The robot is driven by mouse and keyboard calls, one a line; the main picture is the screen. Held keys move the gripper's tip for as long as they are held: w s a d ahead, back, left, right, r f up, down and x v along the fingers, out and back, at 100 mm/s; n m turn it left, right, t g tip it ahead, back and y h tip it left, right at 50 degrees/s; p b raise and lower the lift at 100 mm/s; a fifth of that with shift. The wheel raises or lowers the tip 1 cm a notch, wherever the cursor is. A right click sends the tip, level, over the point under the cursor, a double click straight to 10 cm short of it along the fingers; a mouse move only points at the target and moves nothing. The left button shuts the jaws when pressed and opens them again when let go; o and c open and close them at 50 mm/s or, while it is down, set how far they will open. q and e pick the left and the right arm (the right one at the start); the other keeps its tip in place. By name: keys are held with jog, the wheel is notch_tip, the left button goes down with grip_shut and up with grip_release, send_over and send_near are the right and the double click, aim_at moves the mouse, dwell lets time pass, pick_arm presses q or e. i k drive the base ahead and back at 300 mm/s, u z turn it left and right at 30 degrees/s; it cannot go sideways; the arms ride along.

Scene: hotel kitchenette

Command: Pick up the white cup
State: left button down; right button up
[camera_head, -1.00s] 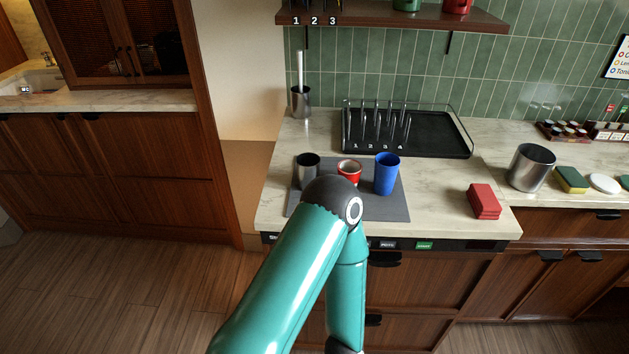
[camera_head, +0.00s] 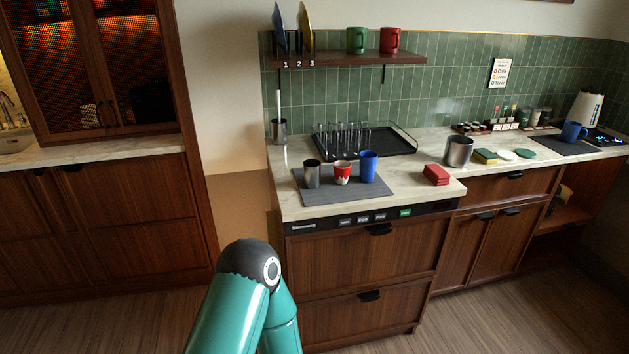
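A small red-and-white cup (camera_head: 343,176) stands upright on a grey mat (camera_head: 327,195) on the counter. It is between a dark grey metal cup (camera_head: 312,176) on its left and a taller blue cup (camera_head: 368,168) on its right. I see no plain white cup. One teal arm of mine rises from the bottom edge, in front of the drawers and below the counter. Neither gripper shows in the view.
A black drying rack (camera_head: 403,147) stands behind the mat. A red folded cloth (camera_head: 436,175) and a metal canister (camera_head: 458,152) stand to the right. A shelf (camera_head: 350,60) hangs above with a green mug (camera_head: 357,40) and a red mug (camera_head: 390,40). Floor is free at left.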

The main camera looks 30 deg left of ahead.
aim_at(342, 173)
jog(key=u, duration=1.3)
jog(key=i, duration=0.75)
jog(key=u, duration=0.15)
